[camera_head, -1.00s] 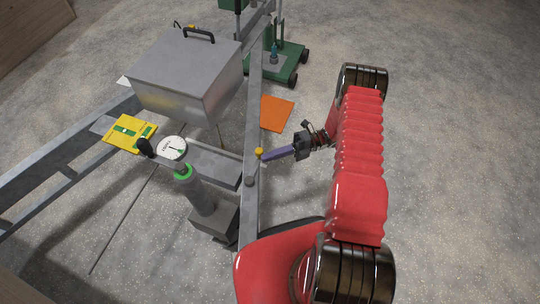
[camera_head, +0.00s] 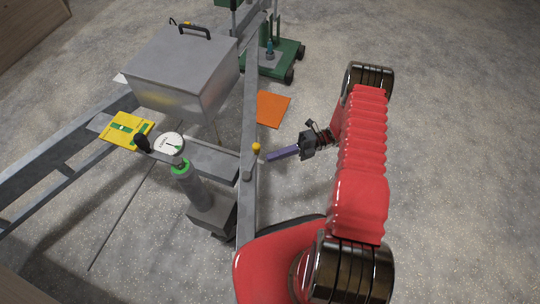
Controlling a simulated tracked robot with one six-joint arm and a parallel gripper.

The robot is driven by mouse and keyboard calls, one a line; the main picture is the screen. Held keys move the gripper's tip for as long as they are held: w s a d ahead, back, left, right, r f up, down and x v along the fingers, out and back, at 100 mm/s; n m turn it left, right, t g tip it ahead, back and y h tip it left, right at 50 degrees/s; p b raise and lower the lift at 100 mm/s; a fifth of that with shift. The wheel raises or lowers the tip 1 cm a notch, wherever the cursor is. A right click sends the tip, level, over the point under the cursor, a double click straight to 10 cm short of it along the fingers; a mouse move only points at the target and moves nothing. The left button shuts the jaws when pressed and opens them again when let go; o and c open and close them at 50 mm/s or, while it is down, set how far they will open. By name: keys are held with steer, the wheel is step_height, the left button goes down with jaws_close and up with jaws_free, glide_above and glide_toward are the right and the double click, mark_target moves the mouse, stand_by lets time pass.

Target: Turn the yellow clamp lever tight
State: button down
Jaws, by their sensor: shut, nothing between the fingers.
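The yellow clamp lever shows as a small yellow knob (camera_head: 256,147) on the right side of the grey frame's long rail. Its lower part is small and hard to make out, so I cannot tell how tight it is. My gripper (camera_head: 269,156), with purple fingers, is shut and empty. It points left at the knob from the right, with a narrow gap between the fingertips and the knob in this view.
The grey rail (camera_head: 250,110) runs beside the knob. A grey lidded box (camera_head: 180,70), a yellow level card (camera_head: 126,129), a round dial (camera_head: 169,144) and a green-ringed post (camera_head: 181,168) are to the left. An orange plate (camera_head: 272,109) lies behind. The floor at right is clear.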

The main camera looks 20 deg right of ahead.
steer(key=w+d, duration=0.5)
steer(key=d, duration=0.1)
steer(key=shift+d, duration=0.25)
stand_by(0.5)
